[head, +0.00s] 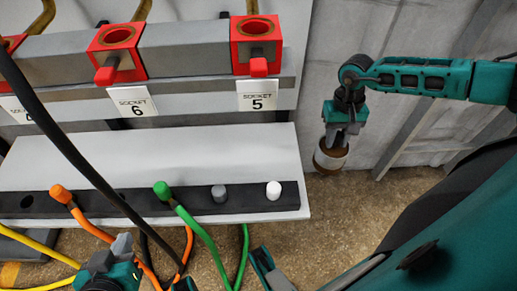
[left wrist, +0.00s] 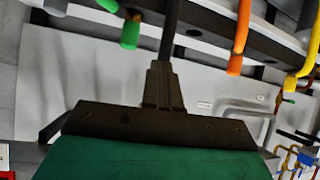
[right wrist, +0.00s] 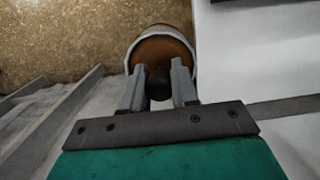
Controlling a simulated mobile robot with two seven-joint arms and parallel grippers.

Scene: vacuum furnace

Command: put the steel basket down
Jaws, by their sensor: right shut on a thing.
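A small round vessel with a pale metal wall and a brown inside, which I take as the steel basket (head: 329,157), hangs below my right gripper (head: 344,116) to the right of the white bench. In the right wrist view my right gripper (right wrist: 158,82) has its two fingers on a dark knob in front of the basket (right wrist: 163,48). The basket is off the floor, and its underside is hidden. My left gripper (head: 122,244) is low at the left of the head view. In the left wrist view its fingers (left wrist: 162,82) are together, with a black cable passing behind them.
A white bench (head: 150,160) carries a dark strip (head: 110,203) with orange, green, grey and white plugs. Above it are red sockets (head: 257,40) labelled 5 and 6. A black cable (head: 85,170) crosses in front. Brown floor (head: 350,205) is clear below the basket, beside a grey wall (head: 335,50).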

